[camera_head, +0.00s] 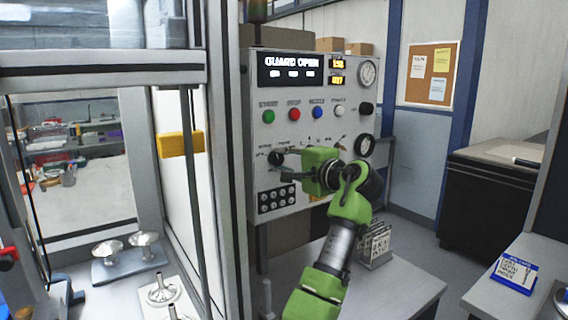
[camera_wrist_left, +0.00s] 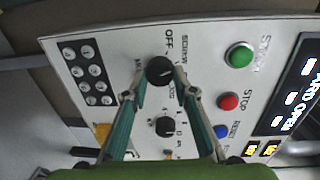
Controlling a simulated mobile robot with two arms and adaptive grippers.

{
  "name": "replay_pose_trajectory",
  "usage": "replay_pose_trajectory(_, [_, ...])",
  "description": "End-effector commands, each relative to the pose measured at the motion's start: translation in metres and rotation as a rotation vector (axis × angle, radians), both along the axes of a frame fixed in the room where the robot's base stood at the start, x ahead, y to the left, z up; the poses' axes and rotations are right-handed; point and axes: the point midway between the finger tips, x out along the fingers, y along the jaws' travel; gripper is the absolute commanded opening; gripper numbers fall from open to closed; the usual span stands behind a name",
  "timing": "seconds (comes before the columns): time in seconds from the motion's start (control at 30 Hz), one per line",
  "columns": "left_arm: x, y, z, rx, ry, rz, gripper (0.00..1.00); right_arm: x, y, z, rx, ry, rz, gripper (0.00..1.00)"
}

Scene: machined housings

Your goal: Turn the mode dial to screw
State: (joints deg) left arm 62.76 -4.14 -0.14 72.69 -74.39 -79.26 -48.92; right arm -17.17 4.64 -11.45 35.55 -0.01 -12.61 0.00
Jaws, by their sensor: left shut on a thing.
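The mode dial (camera_head: 275,158) is a round black knob on the lower left of the light grey control panel (camera_head: 306,105). In the left wrist view the mode dial (camera_wrist_left: 159,70) has printed labels around it, with "OFF" and "SCREW" readable beside it. My left gripper (camera_head: 281,165) reaches the panel from the right. In the left wrist view the fingertips of my left gripper (camera_wrist_left: 160,82) are on either side of the dial, shut on it. The dial's pointer is too small to read. My right gripper is not in view.
A second black knob (camera_wrist_left: 166,127) sits close beside the dial. The green button (camera_wrist_left: 239,55), red button (camera_wrist_left: 229,102) and a keypad (camera_head: 277,199) are nearby. The display (camera_head: 290,67) reads "GUARD OPEN". A machine frame post (camera_head: 222,150) stands left of the panel.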

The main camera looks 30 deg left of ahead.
Motion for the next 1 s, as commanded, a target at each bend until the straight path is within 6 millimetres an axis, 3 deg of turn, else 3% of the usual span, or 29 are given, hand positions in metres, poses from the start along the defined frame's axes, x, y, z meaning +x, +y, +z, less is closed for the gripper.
replay_pose_trajectory(0.47, [-0.0003,0.0005,0.0001,-0.007,-0.015,0.001,0.04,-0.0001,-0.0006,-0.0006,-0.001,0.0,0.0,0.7])
replay_pose_trajectory(0.5, [-0.0003,0.0005,0.0001,-0.007,-0.015,0.001,0.28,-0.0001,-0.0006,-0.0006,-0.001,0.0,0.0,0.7])
replay_pose_trajectory(0.57, [-0.0003,0.0005,0.0,-0.007,-0.014,0.001,0.43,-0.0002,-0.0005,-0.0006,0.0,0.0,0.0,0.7])
replay_pose_trajectory(1.0, [-0.0023,-0.0068,0.0006,-0.006,-0.015,-0.002,0.43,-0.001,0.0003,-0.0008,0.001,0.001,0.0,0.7])
